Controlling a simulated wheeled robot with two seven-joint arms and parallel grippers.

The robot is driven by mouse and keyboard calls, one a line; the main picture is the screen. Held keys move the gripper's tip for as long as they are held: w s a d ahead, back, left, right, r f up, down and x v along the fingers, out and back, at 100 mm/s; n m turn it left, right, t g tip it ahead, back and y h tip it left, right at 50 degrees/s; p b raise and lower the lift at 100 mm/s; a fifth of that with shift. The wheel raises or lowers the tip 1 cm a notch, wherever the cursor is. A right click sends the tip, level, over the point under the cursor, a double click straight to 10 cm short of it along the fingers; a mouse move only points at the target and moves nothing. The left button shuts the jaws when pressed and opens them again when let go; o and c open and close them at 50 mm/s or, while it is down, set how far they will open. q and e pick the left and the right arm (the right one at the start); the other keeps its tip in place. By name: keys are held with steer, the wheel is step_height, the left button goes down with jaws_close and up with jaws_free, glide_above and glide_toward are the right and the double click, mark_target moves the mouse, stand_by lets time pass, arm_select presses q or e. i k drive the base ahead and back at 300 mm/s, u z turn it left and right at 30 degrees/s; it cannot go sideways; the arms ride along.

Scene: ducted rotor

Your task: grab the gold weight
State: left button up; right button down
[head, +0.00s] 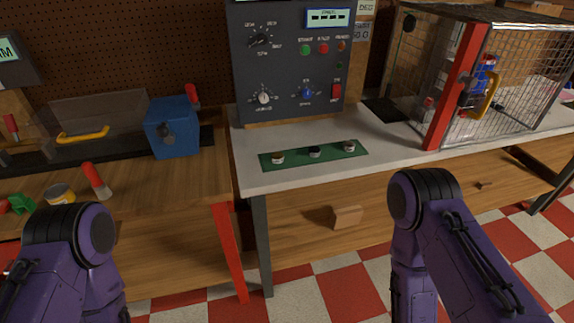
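A green mat (300,158) lies on the front part of the pale bench top. Three small round weights stand on it in a row. The left weight (277,157) has a brownish-gold top, the middle weight (314,151) looks dark, and the right weight (349,146) looks greyish. They are small here, so the left one being the gold weight is not certain. My two purple arms show at the lower left and lower right, but neither gripper is in view.
A grey control panel (290,60) stands behind the mat. A wire cage (520,80) with a red post (455,88) and yellow handle stands at right. A blue vise-like box (172,126) sits on the wooden bench at left. The pale bench top around the mat is clear.

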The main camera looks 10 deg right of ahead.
mark_target(277, 157)
steer(key=z, duration=1.1)
steer(key=i, duration=0.65)
steer(key=u, duration=0.75)
